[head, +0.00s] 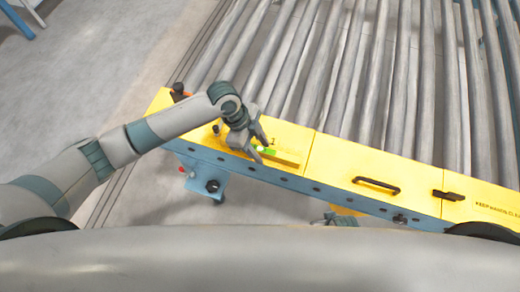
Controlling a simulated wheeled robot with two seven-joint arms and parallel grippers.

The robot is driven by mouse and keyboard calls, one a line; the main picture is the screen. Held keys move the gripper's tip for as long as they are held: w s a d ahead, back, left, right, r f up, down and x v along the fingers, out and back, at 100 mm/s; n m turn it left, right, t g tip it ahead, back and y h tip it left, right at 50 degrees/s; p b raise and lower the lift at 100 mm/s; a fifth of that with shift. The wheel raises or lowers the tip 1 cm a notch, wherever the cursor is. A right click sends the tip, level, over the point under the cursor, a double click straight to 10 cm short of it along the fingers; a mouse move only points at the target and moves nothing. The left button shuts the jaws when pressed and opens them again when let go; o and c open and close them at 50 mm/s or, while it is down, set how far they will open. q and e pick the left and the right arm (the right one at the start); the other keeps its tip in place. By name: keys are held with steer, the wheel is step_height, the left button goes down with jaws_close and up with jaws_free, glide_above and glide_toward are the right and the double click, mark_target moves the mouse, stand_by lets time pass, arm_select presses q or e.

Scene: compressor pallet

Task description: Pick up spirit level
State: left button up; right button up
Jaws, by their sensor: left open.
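The spirit level (283,155) appears as a small yellow bar with a bright green part, lying on the yellow side plate of the roller conveyor. It blends with the plate, so its ends are hard to make out. My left gripper (261,145) is open over the left end of the level, its two fingers apart near the green part. I cannot tell whether the fingers touch it. A small part of what looks like my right gripper (335,219) shows low in the middle, below the conveyor edge; most of it is hidden.
The conveyor's grey rollers (350,70) fill the area behind the yellow plate (335,160). A blue bracket (205,180) hangs below. Grey floor lies left.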

mark_target(265, 150)
arm_select(q)
jaws_close()
steer(key=shift+r, duration=0.2)
steer(key=shift+r, duration=0.6)
step_height(265, 150, up, 2)
steer(key=shift+r, duration=0.25)
steer(key=d+r, duration=0.7)
steer(key=d, duration=0.4)
steer(key=shift+s+d, duration=0.35)
steer(key=shift+s, duration=0.1)
arm_select(e)
steer(key=shift+s+r, duration=0.25)
steer(key=shift+r, duration=0.3)
